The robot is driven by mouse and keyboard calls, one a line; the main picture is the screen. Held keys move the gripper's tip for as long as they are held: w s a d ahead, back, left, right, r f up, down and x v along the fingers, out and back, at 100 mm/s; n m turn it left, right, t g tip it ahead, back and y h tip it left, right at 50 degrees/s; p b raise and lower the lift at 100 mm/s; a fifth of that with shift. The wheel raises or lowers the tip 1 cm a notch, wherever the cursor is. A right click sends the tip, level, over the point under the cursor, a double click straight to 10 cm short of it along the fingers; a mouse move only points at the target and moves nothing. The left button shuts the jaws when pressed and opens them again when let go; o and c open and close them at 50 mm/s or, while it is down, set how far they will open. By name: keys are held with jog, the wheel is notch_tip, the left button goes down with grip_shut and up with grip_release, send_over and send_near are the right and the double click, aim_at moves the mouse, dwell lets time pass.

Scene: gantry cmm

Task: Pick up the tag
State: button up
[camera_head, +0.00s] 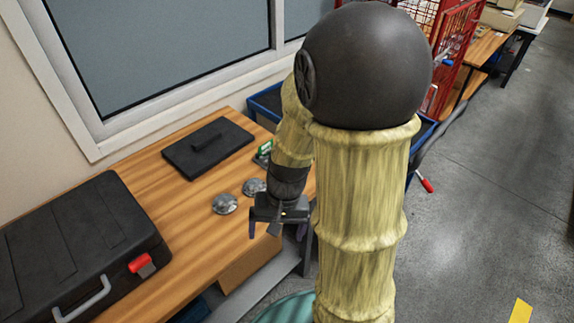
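No thing in the head view is plainly a tag. A small green and white item (264,149) stands on the wooden table, partly hidden behind my arm; I cannot tell whether it is the tag. My gripper (277,231) points down at the table's right edge, in front of that item and to the right of two silver discs. Its fingers are spread apart, and I see nothing held between them.
On the wooden table (165,185) are two silver discs (225,204) (254,187), a black flat plate with a handle (207,146) and a black case (85,240). A blue bin (265,103) and red cage (452,50) stand behind my arm. Floor at right is open.

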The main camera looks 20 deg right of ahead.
jog(key=w+d+f+m+t+y+b, duration=0.1)
jog(key=w+d+f+m+t+y, duration=0.15)
jog(key=w+m+y, duration=0.35)
jog(key=w+d+f+m+t+y, duration=0.1)
jog(key=w+f+m+t+y, duration=0.2)
jog(key=m, duration=0.5)
jog(key=w+d+f+m+t+h, duration=0.2)
jog(key=d+m+t, duration=0.4)
jog(key=d, duration=0.3)
jog(key=w+d+f+m+t+h, duration=0.2)
jog(key=d+m+t, duration=0.3)
jog(key=d, duration=0.5)
jog(key=shift+w+f+m+t+h+b, duration=0.35)
jog(key=shift+w+m, duration=0.45)
jog(key=shift+m, duration=0.4)
jog(key=p+x, duration=0.2)
jog(key=x, duration=1)
jog(key=shift+w+f+p, duration=0.1)
jog(key=shift+p, duration=0.25)
jog(key=shift+a, duration=0.1)
